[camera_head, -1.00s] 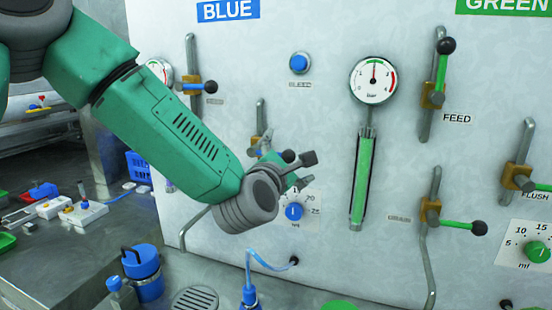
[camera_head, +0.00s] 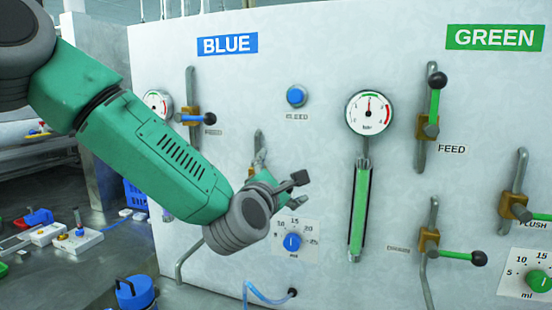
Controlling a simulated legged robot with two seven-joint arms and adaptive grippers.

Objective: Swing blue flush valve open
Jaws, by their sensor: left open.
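The blue flush valve is mostly hidden behind my left gripper. Its grey pipe (camera_head: 259,142) and a bit of its brass body (camera_head: 252,172) show on the white panel under the BLUE sign. Its lever cannot be made out. My left gripper (camera_head: 301,197) is open, with its fingers spread toward the right, in front of the valve and above the blue dial. Nothing shows between the fingers. Whether it touches the valve or panel cannot be told. My right gripper is not in view.
Another blue-handled valve (camera_head: 191,116) is at upper left, beside a small gauge (camera_head: 158,104). A blue bleed button (camera_head: 296,96) is above the gripper. The blue dial (camera_head: 291,242) is just below. Green-side valves and a large gauge (camera_head: 370,112) stand to the right.

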